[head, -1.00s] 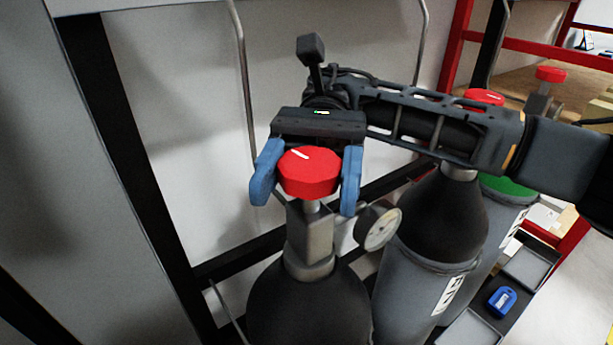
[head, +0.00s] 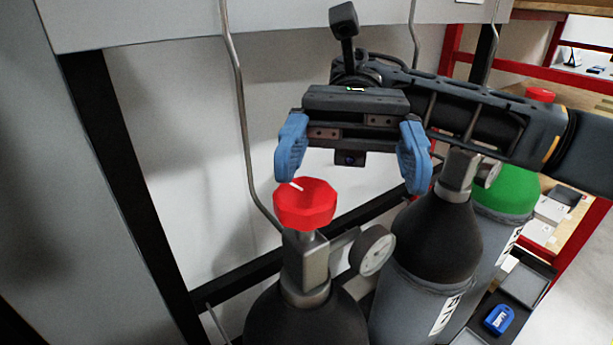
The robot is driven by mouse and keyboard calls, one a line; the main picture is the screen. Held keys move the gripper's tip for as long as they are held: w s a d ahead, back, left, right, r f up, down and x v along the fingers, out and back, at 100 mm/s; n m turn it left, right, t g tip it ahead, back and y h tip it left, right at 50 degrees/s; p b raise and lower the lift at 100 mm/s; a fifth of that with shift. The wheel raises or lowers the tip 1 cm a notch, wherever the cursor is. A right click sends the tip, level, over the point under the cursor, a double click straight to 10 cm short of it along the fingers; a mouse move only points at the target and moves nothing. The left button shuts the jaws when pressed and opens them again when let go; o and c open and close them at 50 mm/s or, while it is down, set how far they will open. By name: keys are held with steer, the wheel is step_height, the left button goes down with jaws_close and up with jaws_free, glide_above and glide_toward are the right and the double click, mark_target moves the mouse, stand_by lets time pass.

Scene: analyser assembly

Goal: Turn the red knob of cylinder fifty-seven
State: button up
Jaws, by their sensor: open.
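The red knob (head: 306,206) sits on the valve of the nearest dark gas cylinder (head: 306,318). A white mark on the knob points toward the upper left. My gripper (head: 352,172) is wide open, its blue fingers above and to the right of the knob. The left finger is close to the knob's top edge; whether it touches cannot be told. The right finger is well clear of the knob. Nothing is between the fingers. No number shows on the nearest cylinder, so I cannot tell which one it is.
A round gauge (head: 372,250) juts from the valve's right side. A second dark-topped cylinder (head: 434,243) and a green-topped one (head: 506,190) stand to the right. A black frame post (head: 120,170) and a thin pipe (head: 240,110) are at left. A blue object (head: 498,319) lies lower right.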

steer(key=s+d+r, duration=0.2)
steer(key=d+r, duration=0.2)
steer(key=d, duration=0.3)
steer(key=shift+d+r+p, duration=0.25)
steer(key=shift+r+p, duration=0.1)
steer(key=shift+p, duration=0.1)
